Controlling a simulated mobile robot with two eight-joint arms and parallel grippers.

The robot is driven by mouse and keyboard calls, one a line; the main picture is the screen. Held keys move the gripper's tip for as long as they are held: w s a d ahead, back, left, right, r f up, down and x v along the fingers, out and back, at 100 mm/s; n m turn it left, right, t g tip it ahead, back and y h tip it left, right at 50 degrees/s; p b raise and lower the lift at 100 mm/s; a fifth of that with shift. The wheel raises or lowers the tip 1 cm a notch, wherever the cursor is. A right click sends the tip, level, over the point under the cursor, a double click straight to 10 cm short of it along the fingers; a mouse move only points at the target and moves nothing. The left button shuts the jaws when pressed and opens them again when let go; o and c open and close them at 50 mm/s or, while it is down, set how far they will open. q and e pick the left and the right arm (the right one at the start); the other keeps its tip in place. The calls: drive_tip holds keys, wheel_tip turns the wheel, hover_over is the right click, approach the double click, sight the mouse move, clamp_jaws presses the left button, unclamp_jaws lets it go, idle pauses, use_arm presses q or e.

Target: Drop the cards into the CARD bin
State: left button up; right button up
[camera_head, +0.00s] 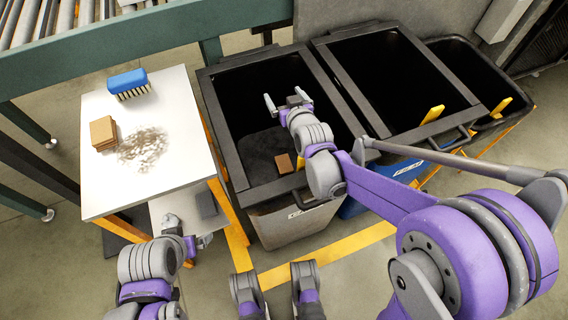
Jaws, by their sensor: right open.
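A small stack of brown cards (103,132) lies on the white table at the left. Another brown card piece (284,163) lies inside the leftmost bin (222,125), near its front wall. That bin is dark inside with a grey lower body; its small front label is too small to read, so I cannot confirm it is the CARD bin. My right gripper (285,101) is over this bin's opening, open and empty, with its fingers apart. My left gripper (188,231) is low by the table's front right corner, its fingers apart and nothing visible between them.
A blue brush (129,84) and a patch of grey dust (144,148) are on the white table (185,110). A middle bin (345,85) and a right bin (470,60) stand beside the leftmost one. A roller conveyor (150,32) runs behind. Yellow lines mark the floor.

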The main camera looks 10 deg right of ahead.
wheel_tip(320, 180, up, 10)
drive_tip(key=p, duration=0.2)
drive_tip(key=shift+p, duration=0.35)
drive_tip(key=shift+f, duration=0.15)
